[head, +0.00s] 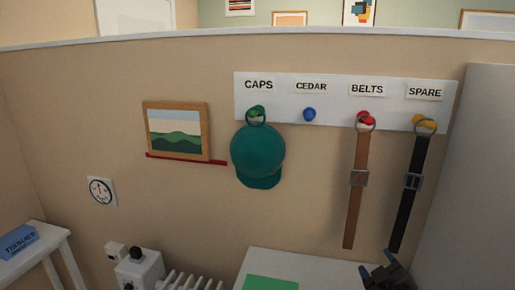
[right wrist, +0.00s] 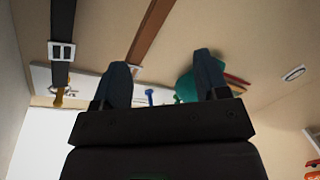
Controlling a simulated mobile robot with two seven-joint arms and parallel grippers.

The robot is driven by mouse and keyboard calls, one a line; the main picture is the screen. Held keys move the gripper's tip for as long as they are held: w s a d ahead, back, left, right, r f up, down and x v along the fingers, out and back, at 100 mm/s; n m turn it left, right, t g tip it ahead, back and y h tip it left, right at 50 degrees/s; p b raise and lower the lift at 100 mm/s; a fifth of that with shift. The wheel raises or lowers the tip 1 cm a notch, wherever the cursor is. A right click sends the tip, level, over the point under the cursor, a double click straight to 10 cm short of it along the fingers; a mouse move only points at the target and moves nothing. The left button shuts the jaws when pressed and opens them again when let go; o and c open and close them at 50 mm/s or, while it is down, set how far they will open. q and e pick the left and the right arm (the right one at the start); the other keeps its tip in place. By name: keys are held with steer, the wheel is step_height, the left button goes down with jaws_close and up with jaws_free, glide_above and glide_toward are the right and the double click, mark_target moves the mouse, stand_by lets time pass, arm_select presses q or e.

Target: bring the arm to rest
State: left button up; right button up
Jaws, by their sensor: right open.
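My right gripper (head: 389,270) is at the bottom right of the head view, low in front of the wall, below the hanging belts. In the right wrist view its two dark fingers (right wrist: 160,85) stand apart with nothing between them, so it is open and empty. The brown belt (head: 356,195) hangs by its ring from the red peg labelled BELTS. The black belt (head: 411,195) hangs from the yellow peg labelled SPARE. The teal cap (head: 258,155) hangs from the green peg labelled CAPS. The blue peg (head: 309,114) labelled CEDAR is bare. My left gripper is not in view.
A white surface (head: 315,270) with a green sheet (head: 270,283) lies low in the middle. A radiator (head: 190,281) stands left of it. A grey panel (head: 478,170) rises at the right, close to my right gripper. A tissue box (head: 18,241) sits on a small white table at left.

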steer(key=s+a+f+m+g, duration=0.1)
steer(key=s+f+m+g, duration=0.1)
steer(key=s+f, duration=0.8)
steer(key=s+a+f+m+g, duration=0.1)
steer(key=s+f+m+g, duration=0.2)
steer(key=s+f, duration=0.6)
steer(key=s+m, duration=0.2)
steer(key=s, duration=0.4)
steer(key=shift+s+f, duration=0.35)
